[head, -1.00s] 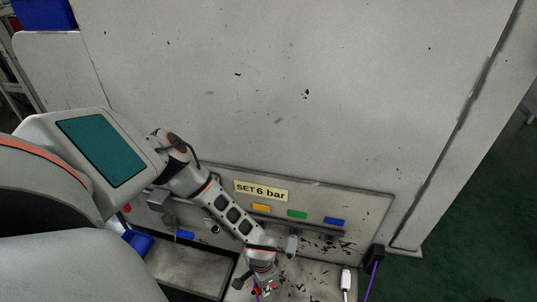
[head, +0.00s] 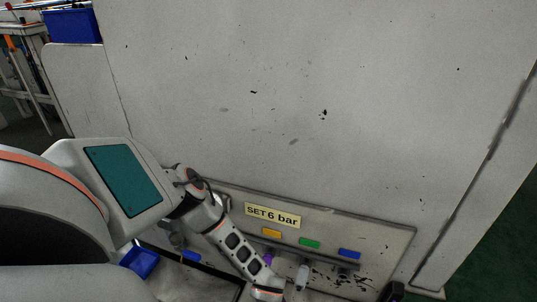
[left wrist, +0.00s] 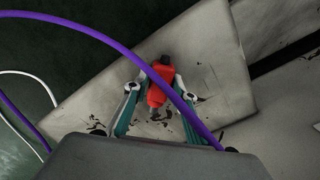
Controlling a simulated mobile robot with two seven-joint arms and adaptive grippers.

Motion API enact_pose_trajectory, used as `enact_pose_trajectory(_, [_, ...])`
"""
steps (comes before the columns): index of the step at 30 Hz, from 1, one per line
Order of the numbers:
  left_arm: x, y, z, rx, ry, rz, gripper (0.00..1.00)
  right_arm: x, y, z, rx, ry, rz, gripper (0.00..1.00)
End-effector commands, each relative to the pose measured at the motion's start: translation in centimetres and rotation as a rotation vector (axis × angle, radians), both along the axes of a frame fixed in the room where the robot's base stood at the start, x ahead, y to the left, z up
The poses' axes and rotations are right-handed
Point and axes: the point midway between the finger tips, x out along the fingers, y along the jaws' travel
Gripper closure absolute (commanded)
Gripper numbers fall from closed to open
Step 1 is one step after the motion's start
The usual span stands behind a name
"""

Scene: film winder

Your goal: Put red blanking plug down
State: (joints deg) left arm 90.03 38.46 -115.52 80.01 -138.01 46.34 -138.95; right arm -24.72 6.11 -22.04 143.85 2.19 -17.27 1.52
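The red blanking plug (left wrist: 156,92) shows in the left wrist view, with a dark end at its top. My left gripper (left wrist: 160,82) has its fingers on both sides of the plug and appears shut on it. A grey worn surface (left wrist: 215,70) lies behind the plug; I cannot tell whether the plug touches it. A purple hose (left wrist: 93,32) crosses in front of the plug and hides part of it. In the head view my left arm reaches down to the bottom edge, and its gripper is cut off. My right gripper is not in view.
A panel with a "SET 6 bar" label (head: 272,215) carries yellow (head: 271,233), green (head: 309,243) and blue (head: 349,254) tags above a rail. A blue bin (head: 140,261) stands at lower left. A white cable (left wrist: 30,75) hangs left in the wrist view.

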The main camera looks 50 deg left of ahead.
Motion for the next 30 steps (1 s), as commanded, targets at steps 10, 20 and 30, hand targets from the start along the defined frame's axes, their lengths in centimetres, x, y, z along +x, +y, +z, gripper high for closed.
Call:
enact_pose_trajectory(10, [0.0,0.0,0.1,0.000,0.000,0.000,0.62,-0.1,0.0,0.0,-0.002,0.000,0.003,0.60])
enact_pose_trajectory(20, [0.8,0.0,4.8,0.000,-0.016,0.000,0.62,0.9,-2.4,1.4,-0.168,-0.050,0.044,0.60])
enact_pose_trajectory(30, [0.6,0.0,11.1,0.000,-0.012,-0.001,0.62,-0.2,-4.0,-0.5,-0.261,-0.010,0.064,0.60])
